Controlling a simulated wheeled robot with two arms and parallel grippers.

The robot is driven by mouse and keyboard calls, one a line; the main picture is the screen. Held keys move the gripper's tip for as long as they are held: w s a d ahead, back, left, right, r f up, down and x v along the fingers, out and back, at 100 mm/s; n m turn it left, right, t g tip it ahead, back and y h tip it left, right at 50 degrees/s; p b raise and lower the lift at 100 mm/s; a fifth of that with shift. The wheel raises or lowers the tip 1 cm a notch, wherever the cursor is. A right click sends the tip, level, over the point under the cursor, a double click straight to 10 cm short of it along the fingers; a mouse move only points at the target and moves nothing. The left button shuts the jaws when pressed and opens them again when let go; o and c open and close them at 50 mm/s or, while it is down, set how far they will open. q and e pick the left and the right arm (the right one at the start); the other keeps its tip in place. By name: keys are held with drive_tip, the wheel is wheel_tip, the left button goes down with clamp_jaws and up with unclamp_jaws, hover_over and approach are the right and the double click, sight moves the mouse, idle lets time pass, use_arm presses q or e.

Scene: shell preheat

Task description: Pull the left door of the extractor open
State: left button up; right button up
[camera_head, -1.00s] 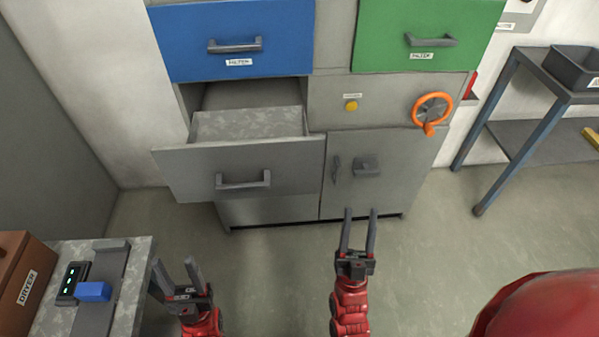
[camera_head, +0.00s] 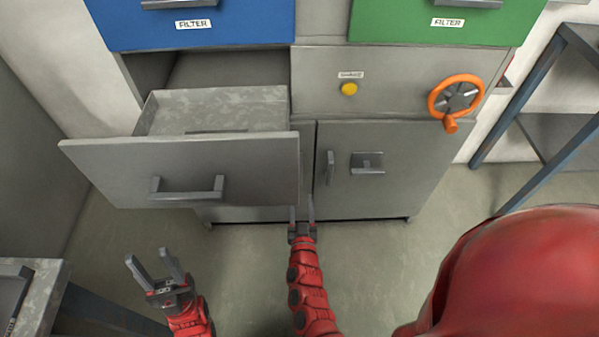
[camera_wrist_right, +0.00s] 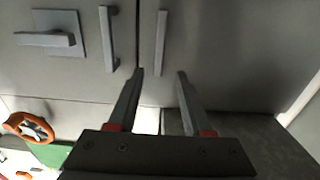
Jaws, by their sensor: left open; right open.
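The extractor is a grey cabinet (camera_head: 390,90) with two lower doors. Its left door (camera_head: 245,214) is mostly hidden behind the pulled-out drawer in the head view. In the right wrist view, turned upside down, the left door (camera_wrist_right: 235,60) shows at right, with its vertical bar handle (camera_wrist_right: 160,42). My right gripper (camera_head: 302,205) is open at the drawer's lower right corner; in the wrist view its fingertips (camera_wrist_right: 160,73) flank the end of that handle. I cannot tell whether they touch it. My left gripper (camera_head: 148,255) is open and empty above the floor.
The grey drawer (camera_head: 240,165) juts out above the left door. The right door (camera_head: 395,190) has a bar handle and a latch (camera_head: 367,163). An orange wheel (camera_head: 456,97) and yellow button (camera_head: 348,89) sit above. A bench (camera_head: 45,290) stands at lower left.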

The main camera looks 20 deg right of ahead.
drive_tip(key=b+x, duration=0.1)
drive_tip(key=x, duration=1)
drive_tip(key=shift+w+d, duration=0.15)
clamp_jaws()
idle(0.9)
